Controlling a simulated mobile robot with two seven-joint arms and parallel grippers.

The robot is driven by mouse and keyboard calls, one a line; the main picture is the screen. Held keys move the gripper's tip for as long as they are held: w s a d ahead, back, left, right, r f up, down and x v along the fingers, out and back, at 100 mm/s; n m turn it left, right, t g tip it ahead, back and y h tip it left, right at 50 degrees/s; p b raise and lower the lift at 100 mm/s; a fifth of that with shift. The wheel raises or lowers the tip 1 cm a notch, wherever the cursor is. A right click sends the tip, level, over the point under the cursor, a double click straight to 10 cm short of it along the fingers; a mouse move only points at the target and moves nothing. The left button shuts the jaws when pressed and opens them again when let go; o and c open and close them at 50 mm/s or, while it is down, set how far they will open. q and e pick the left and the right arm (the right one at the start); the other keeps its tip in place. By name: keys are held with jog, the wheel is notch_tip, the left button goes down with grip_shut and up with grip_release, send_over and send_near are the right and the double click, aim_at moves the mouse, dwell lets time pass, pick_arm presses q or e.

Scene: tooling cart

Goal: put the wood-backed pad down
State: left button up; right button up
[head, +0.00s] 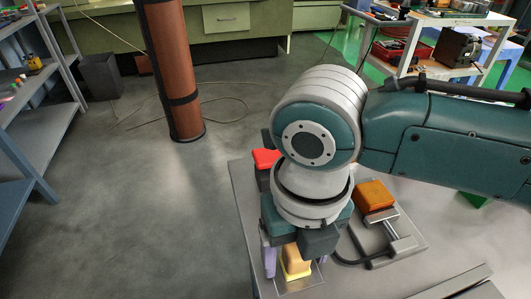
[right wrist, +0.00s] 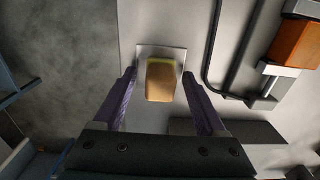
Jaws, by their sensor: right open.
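The wood-backed pad (head: 296,260) has a tan wooden back over a yellow layer. It rests on a pale square plate (head: 300,285) at the near left part of the cart top. My right gripper (head: 292,268) is right above it, pointing down, with its purple fingers open on either side of the pad. In the right wrist view the pad (right wrist: 161,82) sits between the two fingers of the right gripper (right wrist: 160,76), with a visible gap on each side. My left gripper is not in view.
The grey cart top (head: 350,278) has a clamp fixture (head: 395,240) holding an orange block (head: 374,195), right of the pad. A red-topped item (head: 265,158) stands behind my gripper. A dark cable runs near the fixture. The cart's left edge is close to the pad.

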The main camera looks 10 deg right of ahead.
jog(key=shift+r, duration=0.15)
jog(key=shift+r, duration=0.3)
notch_tip(320, 180, up, 12)
jog(key=f+p, duration=0.1)
jog(key=p, duration=0.1)
jog(key=s+a+f+m+t+y, duration=0.1)
jog(key=s+a+m+y, duration=0.3)
jog(key=m, duration=1)
jog(key=s+d+m+t+h, duration=0.1)
jog(key=s+d+m, duration=0.1)
jog(key=d+m, duration=0.2)
jog(key=s+d+f+m+h, duration=0.1)
jog(key=s+d+m, duration=0.2)
jog(key=m, duration=0.6)
jog(key=s+d+m+t+h, duration=0.1)
jog(key=s+d+m, duration=0.2)
jog(key=d+m, duration=0.3)
jog(key=shift+f+m+t+h, duration=0.3)
jog(key=shift+f+m+h, duration=0.1)
jog(key=shift+m, duration=0.2)
jog(key=shift+d, duration=0.2)
